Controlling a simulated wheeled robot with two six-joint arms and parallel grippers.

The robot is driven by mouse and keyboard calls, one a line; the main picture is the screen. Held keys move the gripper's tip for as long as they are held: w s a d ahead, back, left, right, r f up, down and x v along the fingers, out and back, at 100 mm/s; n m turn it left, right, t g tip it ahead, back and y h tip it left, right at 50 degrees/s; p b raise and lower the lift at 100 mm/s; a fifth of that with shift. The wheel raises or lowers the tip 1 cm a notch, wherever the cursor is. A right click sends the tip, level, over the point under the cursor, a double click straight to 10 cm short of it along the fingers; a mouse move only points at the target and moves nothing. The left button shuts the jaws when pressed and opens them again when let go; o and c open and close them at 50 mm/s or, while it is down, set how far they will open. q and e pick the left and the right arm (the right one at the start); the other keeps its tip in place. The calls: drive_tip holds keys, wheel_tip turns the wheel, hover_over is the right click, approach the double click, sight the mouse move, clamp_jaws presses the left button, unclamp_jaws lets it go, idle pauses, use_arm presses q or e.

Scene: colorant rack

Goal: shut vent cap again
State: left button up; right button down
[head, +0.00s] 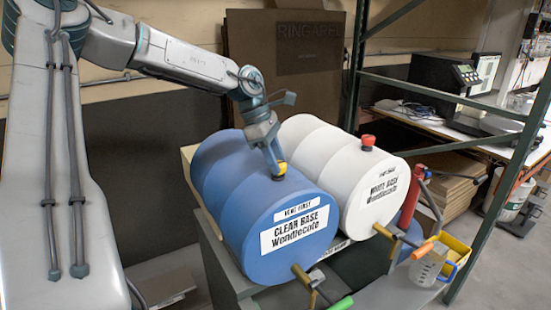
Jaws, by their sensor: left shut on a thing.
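A blue drum (225,165) labelled "CLEAR BASE" and "VENT FIRST" lies on its side on the rack. A yellow vent cap (281,169) sits on top of it near the front end. My left gripper (278,172) reaches down from the upper left and is shut on the yellow cap. The fingers partly hide the cap, so I cannot tell how far it is turned. A white drum (318,137) labelled "WHITE BASE" lies to the right, with a red vent cap (368,142) on top. My right gripper is not in view.
A tap with a green handle (341,303) sticks out below the blue drum, and one with an orange handle (422,250) below the white drum. A clear jug (427,267) and a yellow container (455,255) stand at the right. A green rack post (504,180) rises there.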

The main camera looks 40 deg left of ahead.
use_arm(q)
drive_tip(key=o, duration=1)
drive_tip(key=b+v, duration=0.2)
drive_tip(key=v, duration=0.8)
drive_tip(key=shift+r, duration=0.35)
drive_tip(key=shift+a, duration=0.1)
